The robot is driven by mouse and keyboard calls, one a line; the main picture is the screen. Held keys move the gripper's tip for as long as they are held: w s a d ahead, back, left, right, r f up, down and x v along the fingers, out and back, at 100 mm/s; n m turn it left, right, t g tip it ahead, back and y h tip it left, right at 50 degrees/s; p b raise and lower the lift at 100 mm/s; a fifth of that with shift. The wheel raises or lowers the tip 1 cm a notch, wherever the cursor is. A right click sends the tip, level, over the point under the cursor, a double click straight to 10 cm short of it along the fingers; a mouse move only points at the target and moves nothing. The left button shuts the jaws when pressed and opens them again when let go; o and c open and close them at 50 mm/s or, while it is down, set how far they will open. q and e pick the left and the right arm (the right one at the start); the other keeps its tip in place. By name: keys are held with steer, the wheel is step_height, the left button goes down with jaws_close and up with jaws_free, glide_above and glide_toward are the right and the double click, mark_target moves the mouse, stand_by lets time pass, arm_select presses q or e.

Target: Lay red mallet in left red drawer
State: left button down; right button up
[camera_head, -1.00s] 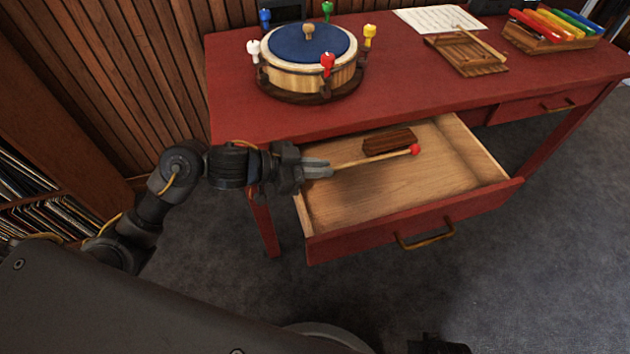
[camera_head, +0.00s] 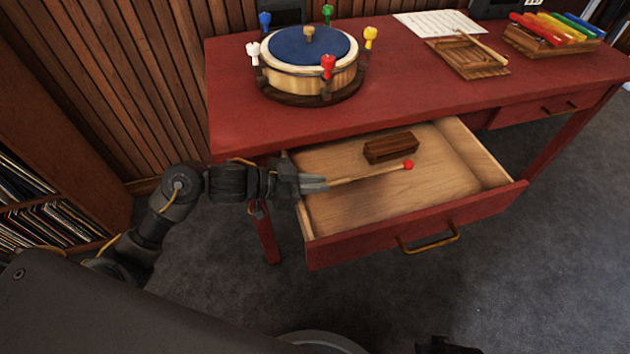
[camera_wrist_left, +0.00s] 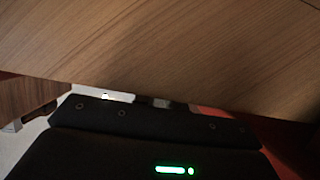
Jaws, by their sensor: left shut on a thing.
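The red mallet (camera_head: 385,172) has a thin wooden stick and a red ball head. My left gripper (camera_head: 322,184) is shut on the end of its stick, with the head pointing right. The mallet is over the inside of the open left red drawer (camera_head: 365,241); I cannot tell whether the head touches the drawer floor. The left wrist view shows mostly a wooden surface (camera_wrist_left: 160,50) close up, and the fingertips are not clear there. My right gripper is not clearly in view.
A dark wooden block (camera_head: 390,147) lies in the drawer behind the mallet. On the red table (camera_head: 400,98) stand a drum (camera_head: 310,70) with coloured pegs, a wooden tray (camera_head: 470,62) and a rack of coloured bars (camera_head: 550,40). The drawer's front and right floor is clear.

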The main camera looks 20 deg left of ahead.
arm_select(q)
steer(key=shift+f, duration=0.35)
arm_select(e)
steer(key=shift+r, duration=0.2)
